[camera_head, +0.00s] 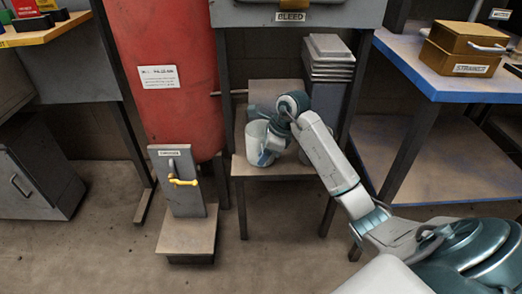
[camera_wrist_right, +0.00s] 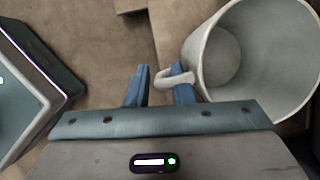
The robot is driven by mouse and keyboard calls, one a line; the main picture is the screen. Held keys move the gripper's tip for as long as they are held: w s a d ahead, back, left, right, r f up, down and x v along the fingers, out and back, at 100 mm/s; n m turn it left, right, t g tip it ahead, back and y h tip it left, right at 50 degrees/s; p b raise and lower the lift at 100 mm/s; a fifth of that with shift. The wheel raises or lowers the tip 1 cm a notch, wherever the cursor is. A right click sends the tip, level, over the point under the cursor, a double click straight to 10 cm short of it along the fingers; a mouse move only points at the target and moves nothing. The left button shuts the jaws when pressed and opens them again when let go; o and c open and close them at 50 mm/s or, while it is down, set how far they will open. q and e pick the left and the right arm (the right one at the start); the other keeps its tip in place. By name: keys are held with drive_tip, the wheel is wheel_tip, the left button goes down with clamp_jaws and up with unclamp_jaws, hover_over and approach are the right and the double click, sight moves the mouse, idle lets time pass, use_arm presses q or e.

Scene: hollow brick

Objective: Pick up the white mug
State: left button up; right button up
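The white mug (camera_head: 255,137) stands on the small low table below the BLEED cabinet in the head view. In the right wrist view the mug (camera_wrist_right: 285,70) fills the upper right, seen partly into its open top, with its handle (camera_wrist_right: 172,80) pointing left toward the fingers. My right gripper (camera_wrist_right: 160,88) is open, its two blue fingers apart. The handle reaches into the gap and overlaps the right finger; I cannot tell whether they touch. In the head view my right gripper (camera_head: 270,152) is at the mug's right side, partly hiding it. My left gripper is out of view.
The low table's (camera_head: 262,171) top is small, under the cabinet (camera_head: 300,14). A red tank (camera_head: 165,85) stands left of it, with a grey lever panel (camera_head: 180,180) in front. A blue-edged bench (camera_head: 435,65) with a box (camera_head: 462,48) stands right.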

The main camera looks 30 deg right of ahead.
drive_tip(key=shift+r, duration=0.1)
clamp_jaws()
drive_tip(key=shift+r, duration=0.1)
